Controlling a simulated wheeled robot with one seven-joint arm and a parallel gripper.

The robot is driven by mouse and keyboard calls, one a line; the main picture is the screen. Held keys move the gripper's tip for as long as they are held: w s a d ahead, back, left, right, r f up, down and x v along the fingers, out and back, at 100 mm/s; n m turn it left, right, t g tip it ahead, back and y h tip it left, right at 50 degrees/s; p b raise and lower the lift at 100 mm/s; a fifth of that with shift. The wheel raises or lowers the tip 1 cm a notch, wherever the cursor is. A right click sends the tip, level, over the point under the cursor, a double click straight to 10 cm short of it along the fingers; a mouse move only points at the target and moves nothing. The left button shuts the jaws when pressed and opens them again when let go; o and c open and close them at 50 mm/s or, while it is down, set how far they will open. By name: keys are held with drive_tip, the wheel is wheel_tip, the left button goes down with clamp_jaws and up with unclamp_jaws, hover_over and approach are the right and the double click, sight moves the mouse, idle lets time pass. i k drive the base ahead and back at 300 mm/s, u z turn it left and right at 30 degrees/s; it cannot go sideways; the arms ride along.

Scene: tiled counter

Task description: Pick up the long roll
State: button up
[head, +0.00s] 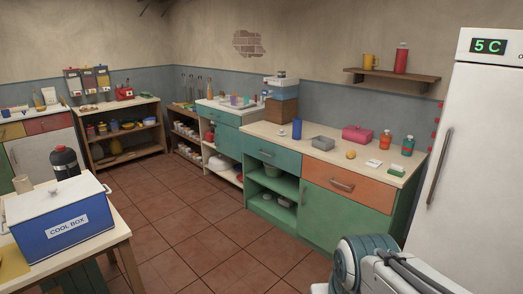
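I cannot pick out the long roll for certain in the head view. A small round tan item (351,154) lies on the right counter (325,155), and it is too small to identify. A short tan cylinder (22,184) stands on the near left table, beside the blue cool box. Part of my arm shows at the bottom right, but my gripper is out of view.
A white fridge (470,150) stands at right. The cool box (62,226) sits at left. The tiled floor (190,225) between is clear.

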sight(351, 155)
drive_tip(key=z, duration=0.05)
drive_tip(key=i, duration=2)
drive_tip(key=z, duration=0.85)
drive_tip(key=i, duration=1.25)
drive_tip(key=z, duration=0.65)
